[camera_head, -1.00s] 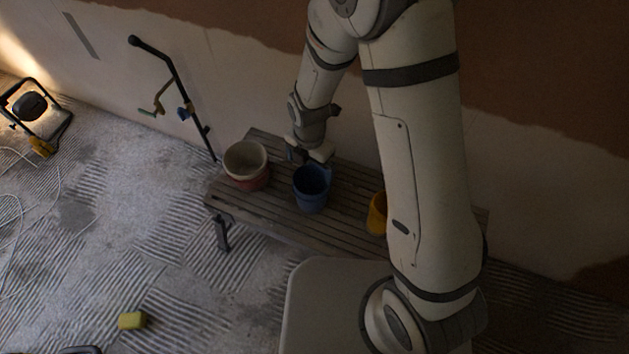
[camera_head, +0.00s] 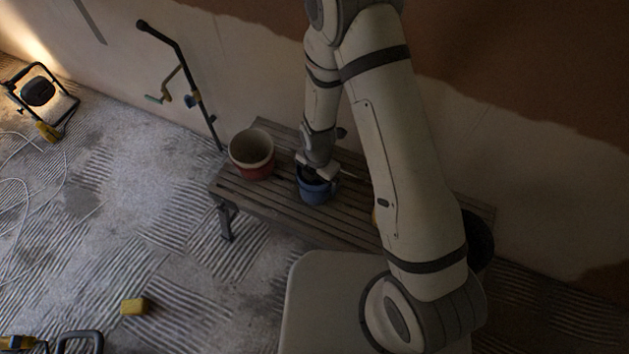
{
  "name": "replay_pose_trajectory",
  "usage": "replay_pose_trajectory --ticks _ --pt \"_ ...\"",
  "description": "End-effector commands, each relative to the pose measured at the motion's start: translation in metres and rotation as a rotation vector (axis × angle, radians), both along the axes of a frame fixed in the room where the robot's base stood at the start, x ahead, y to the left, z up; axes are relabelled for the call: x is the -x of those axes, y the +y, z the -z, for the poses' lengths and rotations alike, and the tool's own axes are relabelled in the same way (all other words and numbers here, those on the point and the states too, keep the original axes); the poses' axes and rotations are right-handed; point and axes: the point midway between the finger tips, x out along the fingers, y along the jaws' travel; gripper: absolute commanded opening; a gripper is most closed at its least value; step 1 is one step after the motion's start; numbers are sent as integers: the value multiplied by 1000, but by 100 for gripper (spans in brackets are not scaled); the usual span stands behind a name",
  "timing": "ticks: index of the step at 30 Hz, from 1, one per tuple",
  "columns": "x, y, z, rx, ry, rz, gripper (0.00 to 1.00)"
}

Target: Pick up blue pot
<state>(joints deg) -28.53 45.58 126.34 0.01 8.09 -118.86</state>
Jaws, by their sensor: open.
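The blue pot (camera_head: 317,192) stands upright on the slatted wooden bench, near its middle. My gripper (camera_head: 316,177) is at the top of the blue pot, over its opening and rim. It is open. The fingertips are partly hidden, so I cannot tell whether they touch the pot. My wrist covers the far part of the pot's rim.
A red pot with a pale rim (camera_head: 252,154) stands on the bench (camera_head: 231,192) left of the blue pot. A yellow pot (camera_head: 375,216) is almost hidden behind my arm. A dark round object (camera_head: 479,241) shows right of my arm. A black stand (camera_head: 181,75) leans by the wall.

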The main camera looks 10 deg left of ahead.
Motion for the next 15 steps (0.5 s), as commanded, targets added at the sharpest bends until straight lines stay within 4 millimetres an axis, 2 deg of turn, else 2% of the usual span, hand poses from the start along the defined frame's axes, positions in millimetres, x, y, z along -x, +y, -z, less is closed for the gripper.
replay_pose_trajectory --ticks 5,15 --pt "0 0 -1 0 0 0 98" --pt "-1 0 -2 0 0 -1 71"
